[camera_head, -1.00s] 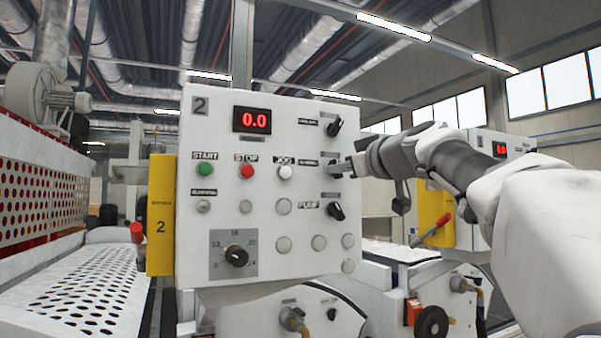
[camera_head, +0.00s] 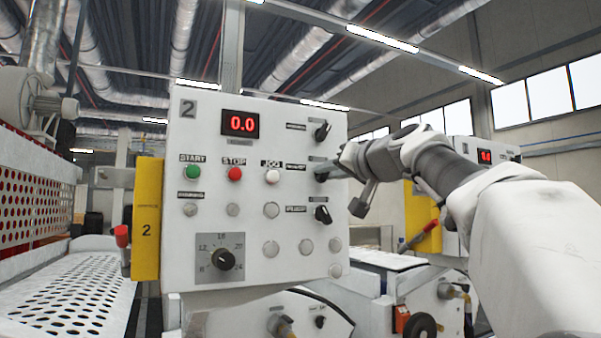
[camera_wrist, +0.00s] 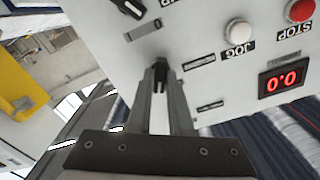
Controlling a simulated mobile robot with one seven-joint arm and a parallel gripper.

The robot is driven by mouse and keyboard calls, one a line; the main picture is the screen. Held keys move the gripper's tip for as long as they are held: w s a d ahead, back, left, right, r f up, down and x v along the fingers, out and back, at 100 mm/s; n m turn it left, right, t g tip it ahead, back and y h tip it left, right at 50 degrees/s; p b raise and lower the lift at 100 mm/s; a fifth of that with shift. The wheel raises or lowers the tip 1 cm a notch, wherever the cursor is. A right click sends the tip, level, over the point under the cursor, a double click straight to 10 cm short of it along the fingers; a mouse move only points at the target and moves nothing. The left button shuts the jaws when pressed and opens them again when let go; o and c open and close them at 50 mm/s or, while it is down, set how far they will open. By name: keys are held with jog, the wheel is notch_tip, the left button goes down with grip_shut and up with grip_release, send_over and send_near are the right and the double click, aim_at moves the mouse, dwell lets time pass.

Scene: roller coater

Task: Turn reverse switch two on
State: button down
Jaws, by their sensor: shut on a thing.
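The white control panel marked 2 (camera_head: 205,240) faces me, with three dark rotary knobs in its right-hand column. My gripper (camera_head: 324,176) is at the middle knob, level with the white JOG button (camera_head: 272,176). In the wrist view my gripper (camera_wrist: 160,76) has its fingertips close together on a small dark knob (camera_wrist: 159,68) at the panel face. The fingers and wrist hide most of this knob, so I cannot tell its turn position. Its label is too small to read surely.
The upper knob (camera_head: 322,131) and lower knob (camera_head: 322,214) are close above and below my gripper. A green START button (camera_head: 193,171), red STOP button (camera_head: 234,174) and display reading 0.0 (camera_head: 240,124) are to the left. A yellow panel (camera_head: 147,220) is on the left side.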

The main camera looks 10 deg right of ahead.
jog(key=shift+m, duration=0.3)
jog(key=c, duration=0.8)
grip_release()
